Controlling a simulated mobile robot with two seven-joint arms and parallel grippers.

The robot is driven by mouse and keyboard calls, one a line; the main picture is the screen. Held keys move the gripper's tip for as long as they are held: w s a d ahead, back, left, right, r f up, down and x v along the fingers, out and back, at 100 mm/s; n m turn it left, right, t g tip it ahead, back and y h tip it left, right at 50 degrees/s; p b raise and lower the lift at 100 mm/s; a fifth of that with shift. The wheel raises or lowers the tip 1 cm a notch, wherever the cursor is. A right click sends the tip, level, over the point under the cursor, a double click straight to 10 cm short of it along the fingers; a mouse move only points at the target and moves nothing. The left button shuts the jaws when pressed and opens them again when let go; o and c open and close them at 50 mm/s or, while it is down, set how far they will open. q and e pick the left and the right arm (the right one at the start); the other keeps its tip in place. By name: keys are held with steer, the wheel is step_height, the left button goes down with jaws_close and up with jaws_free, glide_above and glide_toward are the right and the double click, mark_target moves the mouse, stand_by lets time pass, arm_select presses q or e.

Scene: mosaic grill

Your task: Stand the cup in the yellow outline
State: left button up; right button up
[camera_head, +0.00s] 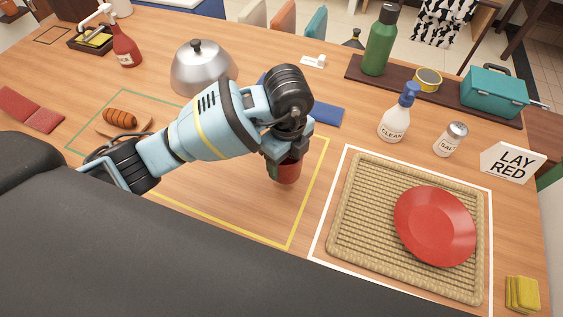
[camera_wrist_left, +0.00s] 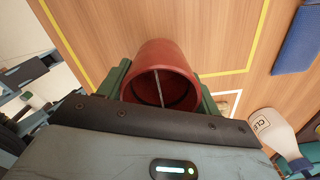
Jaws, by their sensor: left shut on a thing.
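The red cup (camera_head: 287,174) is between the fingers of my left gripper (camera_head: 286,160), which is shut on it. In the left wrist view the cup (camera_wrist_left: 161,50) shows with its open mouth toward the camera and a dark green finger on each side. The yellow outline (camera_head: 308,195) is on the wooden table. In the head view the cup appears over the inside of its right part, close to the right line. I cannot tell whether the cup's base touches the table. My left arm hides part of the outline. My right gripper is not in view.
A blue cloth (camera_head: 328,114) lies behind the cup. A silver dome (camera_head: 203,70) stands at the back left. To the right, a woven mat (camera_head: 345,220) with a red plate (camera_head: 434,225) lies inside a white outline. A spray bottle (camera_head: 394,122) and salt shaker (camera_head: 450,138) stand behind it.

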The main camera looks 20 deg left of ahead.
mark_target(286, 163)
arm_select(q)
steer(key=shift+w+a, duration=0.15)
steer(key=shift+a, duration=0.2)
steer(key=shift+a+f, duration=0.15)
steer(key=shift+f, duration=0.75)
steer(key=shift+a+f, duration=0.1)
steer(key=shift+f, duration=0.8)
steer(key=shift+f, duration=0.15)
steer(key=o, duration=1.1)
